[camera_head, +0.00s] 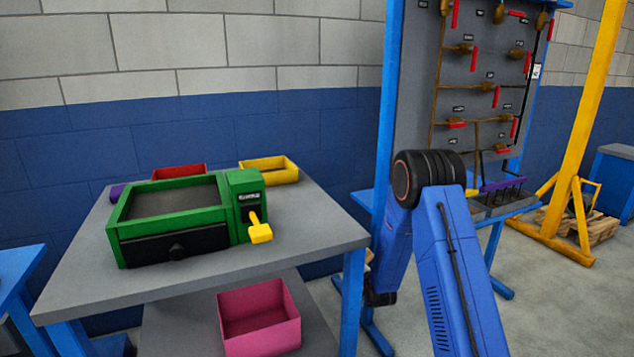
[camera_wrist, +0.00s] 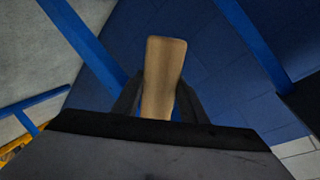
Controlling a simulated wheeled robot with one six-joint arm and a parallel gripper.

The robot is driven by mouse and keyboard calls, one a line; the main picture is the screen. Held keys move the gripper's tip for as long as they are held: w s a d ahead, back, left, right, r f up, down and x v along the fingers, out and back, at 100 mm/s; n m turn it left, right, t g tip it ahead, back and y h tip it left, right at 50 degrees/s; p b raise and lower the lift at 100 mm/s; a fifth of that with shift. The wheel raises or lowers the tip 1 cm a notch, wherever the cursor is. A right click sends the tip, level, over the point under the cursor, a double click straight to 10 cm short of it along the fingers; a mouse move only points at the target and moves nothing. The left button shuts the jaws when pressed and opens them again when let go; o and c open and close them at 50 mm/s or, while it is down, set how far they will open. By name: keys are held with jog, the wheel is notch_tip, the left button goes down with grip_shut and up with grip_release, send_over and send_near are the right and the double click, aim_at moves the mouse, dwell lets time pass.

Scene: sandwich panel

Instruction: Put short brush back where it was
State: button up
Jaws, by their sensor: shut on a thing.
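In the wrist view, my gripper (camera_wrist: 157,98) is shut on a pale wooden handle, which I take to be the short brush (camera_wrist: 164,72). The handle stands up between the two dark fingers, its rounded end pointing away from the wrist. The brush's other end is hidden, so I cannot see any bristles. In the head view my blue arm bends down behind the right edge of the grey table, and I cannot make out the fingers or the brush clearly there.
The grey table (camera_head: 300,255) bears a green box (camera_head: 150,240) with a yellow handle (camera_head: 260,232), a red bin (camera_head: 180,171) and a yellow bin (camera_head: 285,172). A pink bin (camera_head: 262,318) sits below. A valve panel (camera_head: 412,100) and yellow post (camera_head: 587,110) stand right.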

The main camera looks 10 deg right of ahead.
jog(key=shift+g, duration=0.9)
jog(key=r, duration=0.2)
jog(key=w+r, duration=0.1)
jog(key=w+a+r, duration=0.1)
jog(key=r, duration=0.1)
jog(key=shift+w+r, duration=0.15)
jog(key=shift+r, duration=0.15)
notch_tip(320, 180, up, 6)
jog(key=shift+w+a+f+g, duration=0.1)
jog(key=shift+g, duration=1.7)
jog(key=r, duration=0.2)
jog(key=s+r, duration=0.1)
jog(key=r, duration=0.2)
jog(key=shift+a, duration=0.1)
jog(key=shift+s+r, duration=0.15)
jog(key=shift+r, duration=0.15)
